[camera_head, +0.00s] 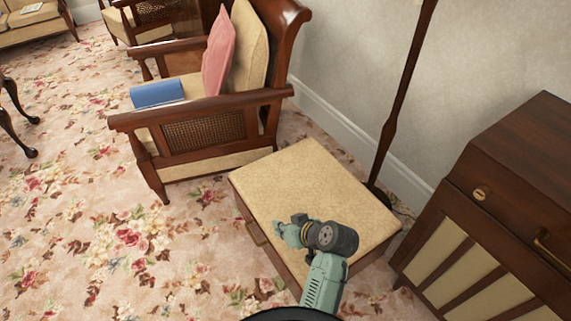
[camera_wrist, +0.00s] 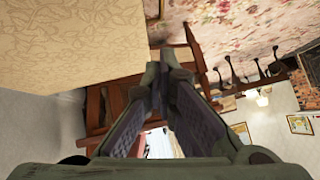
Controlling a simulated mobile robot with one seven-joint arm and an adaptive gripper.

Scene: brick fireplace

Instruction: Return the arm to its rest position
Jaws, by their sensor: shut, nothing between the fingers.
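My arm (camera_head: 322,280) is green with a dark joint and reaches up from the bottom of the head view, in front of a padded stool. My gripper (camera_wrist: 160,78) shows in the wrist view with its two fingers together and nothing between them. In the head view, the arm's far end overlaps the stool's cushion, and I cannot make out the fingertips there. The gripper seems to be above the stool, apart from its top.
The cream-topped stool (camera_head: 310,185) stands between an armchair (camera_head: 205,132) and a slatted wooden cabinet (camera_head: 520,190). A lamp pole (camera_head: 398,100) rises behind it. A blue book-like item (camera_head: 157,94) lies on the chair. Floral carpet (camera_head: 90,220) is open at left.

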